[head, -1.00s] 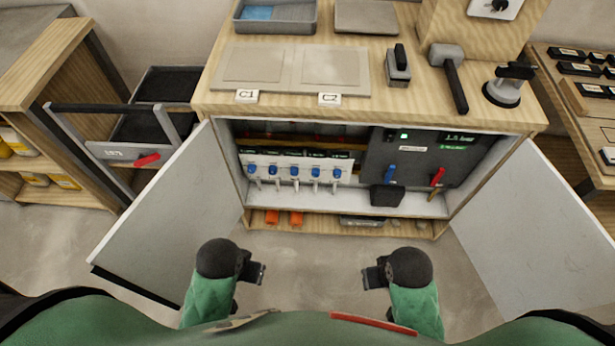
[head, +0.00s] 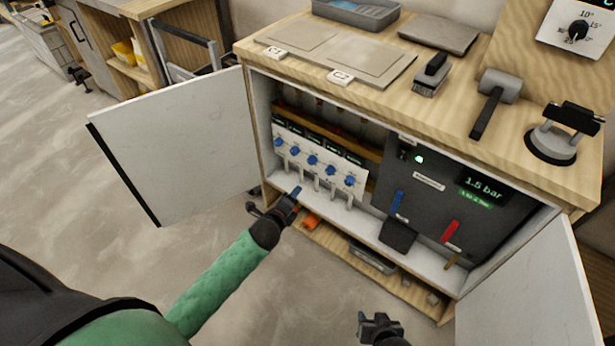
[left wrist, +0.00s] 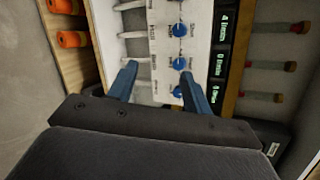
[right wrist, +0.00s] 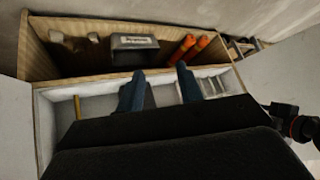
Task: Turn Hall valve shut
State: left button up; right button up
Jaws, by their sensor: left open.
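A white valve manifold (head: 322,160) with a row of several blue knobs stands inside the open cabinet. The knobs' small labels are too blurred for me to pick out Hall with certainty. My left gripper (head: 290,196) is in front of the left part of the manifold. In the left wrist view its open fingers (left wrist: 160,85) point at the manifold, with a blue knob (left wrist: 177,92) near the right finger. I see nothing held between them. My right gripper (head: 380,326) is low in front of the cabinet; its fingers (right wrist: 160,88) are apart and empty.
A dark panel (head: 430,200) reading 1.5 bar, with a blue lever (head: 397,203) and a red lever (head: 450,232), is right of the manifold. Cabinet doors stand open at left (head: 180,145) and right (head: 530,290). Orange cylinders (right wrist: 190,47) lie on the lower shelf.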

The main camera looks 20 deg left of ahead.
aim_at(310, 162)
pick_arm(q)
jog(key=shift+w+a+f+m+t+h+b, duration=0.1)
jog(key=shift+w+f+m+t+h+b, duration=0.65)
jog(key=shift+w+m, duration=1.95)
jog(key=shift+w+f+m+t+h+b, duration=0.2)
jog(key=shift+w+m+h+b, duration=1)
jog(key=shift+w+m, duration=1.5)
jog(key=shift+w+a+f+m+t+h+b, duration=0.1)
jog(key=shift+w+f+m+t+h+b, duration=0.65)
jog(key=shift+w+m, duration=1.95)
pick_arm(e)
jog(key=w+a+f+t+y, duration=0.1)
jog(key=w+a+f+t, duration=0.1)
jog(key=f, duration=0.7)
jog(key=shift+w+a+f+t, duration=0.2)
jog(key=shift+a+f+t, duration=0.2)
jog(key=shift+a+t, duration=0.4)
pick_arm(q)
jog(key=shift+w+r+n+g, duration=0.3)
jog(key=shift+w+r+n, duration=0.05)
jog(key=shift+w+n, duration=0.25)
jog(key=shift+c, duration=0.2)
pick_arm(e)
jog(key=shift+d, duration=0.1)
pick_arm(q)
jog(key=c, duration=0.9)
